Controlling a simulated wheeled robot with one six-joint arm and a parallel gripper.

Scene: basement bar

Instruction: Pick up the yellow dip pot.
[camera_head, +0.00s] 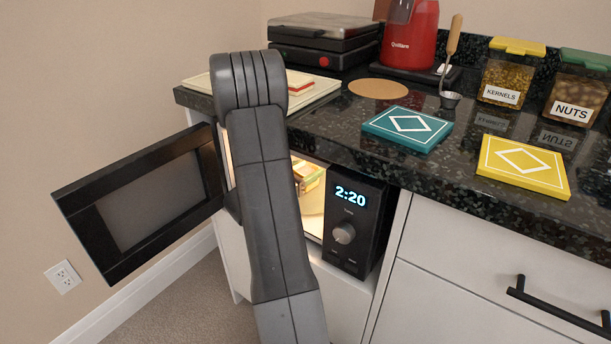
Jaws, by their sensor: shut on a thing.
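I cannot make out the yellow dip pot for certain in the head view. A small yellowish item with brown and green parts (308,175) shows inside the lit microwave (355,225), just right of my arm, partly hidden by it. I cannot tell what it is. My grey arm rises from the bottom, bends at the counter's front edge and covers much of the microwave opening. My gripper is hidden behind my own arm, so its fingers and anything in them do not show.
The microwave door (145,200) stands open to the left. On the dark counter (330,130) lie a teal tile (408,145), a yellow tile (522,180) and a round cork mat (378,89). Jars of kernels (506,75) and nuts (577,90), a red appliance (410,35) and a press (322,45) stand behind.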

